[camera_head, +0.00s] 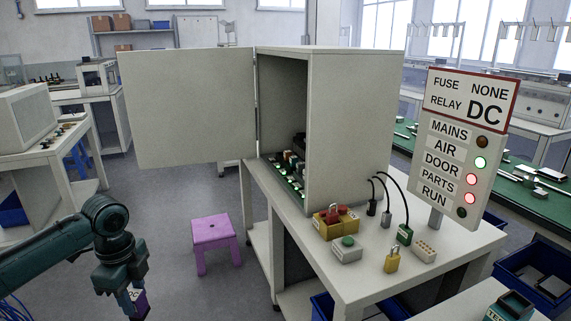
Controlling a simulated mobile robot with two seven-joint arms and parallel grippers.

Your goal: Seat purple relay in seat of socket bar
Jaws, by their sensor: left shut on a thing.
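My left gripper (131,298) is low at the left of the head view, shut on the purple relay (139,303). The relay carries a white label that seems to read DC, and its lower part is hidden or cut off by the frame edge. The grey cabinet (357,130) stands on a bench to the right, its door (190,108) swung wide open to the left. Inside it, a green row of small parts (288,175) shows at the floor. I cannot make out the socket bar or its seat. My right gripper is not in view.
A sign (466,100) reads RELAY DC, FUSE NONE; AIR is green, DOOR and PARTS red. A purple stool (215,242) stands between gripper and bench.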

